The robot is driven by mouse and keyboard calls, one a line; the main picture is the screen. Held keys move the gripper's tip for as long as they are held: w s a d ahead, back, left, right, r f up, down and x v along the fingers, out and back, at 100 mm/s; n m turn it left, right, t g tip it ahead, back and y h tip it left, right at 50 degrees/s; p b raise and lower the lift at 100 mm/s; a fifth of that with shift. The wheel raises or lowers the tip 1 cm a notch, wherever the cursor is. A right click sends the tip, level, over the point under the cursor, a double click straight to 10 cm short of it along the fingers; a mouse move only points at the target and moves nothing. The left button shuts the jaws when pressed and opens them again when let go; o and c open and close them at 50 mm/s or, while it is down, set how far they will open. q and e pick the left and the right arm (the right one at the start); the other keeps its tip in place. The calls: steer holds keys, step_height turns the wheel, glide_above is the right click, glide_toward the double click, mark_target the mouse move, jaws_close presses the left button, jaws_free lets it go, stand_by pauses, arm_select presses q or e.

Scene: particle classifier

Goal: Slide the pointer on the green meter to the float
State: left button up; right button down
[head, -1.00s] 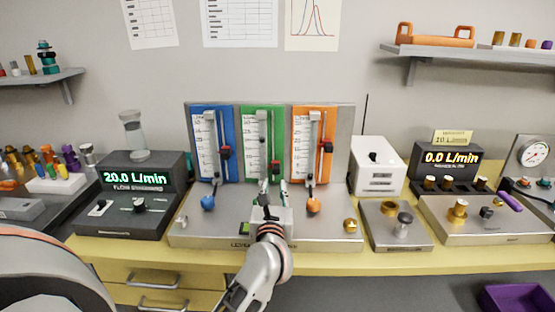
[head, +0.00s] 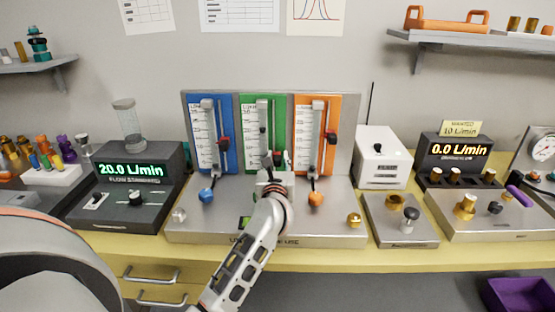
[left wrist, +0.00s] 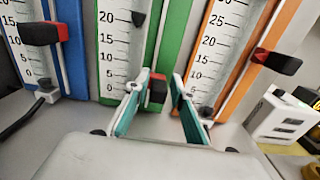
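The green meter (head: 262,105) stands between the blue meter and the orange meter. Its dark float (left wrist: 138,18) sits high in the tube beside the scale in the left wrist view, well above the pointer. The red and black pointer (left wrist: 157,89) is low on the green meter's right-hand rail. My left gripper (left wrist: 160,78) is open, its teal-padded fingers on either side of the pointer. The pointer is nearer the left finger; I cannot tell whether they touch. In the head view, my left gripper (head: 272,163) partly hides the meter's lower part. My right gripper is not in view.
The blue meter's pointer (left wrist: 42,33) and the orange meter's pointer (left wrist: 277,61) stick out on both sides. Blue (head: 207,195) and orange (head: 316,198) knobs stand on the metal base. A flow standard box (head: 127,190) is left, a white box (head: 383,160) right.

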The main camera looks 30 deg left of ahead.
arm_select(q)
steer(key=shift+w+a, duration=0.1)
jaws_close()
steer(key=shift+r, duration=0.35)
step_height(320, 180, up, 9)
steer(key=p, duration=0.7)
steer(key=shift+p, duration=0.3)
steer(key=shift+f, duration=0.15)
jaws_free()
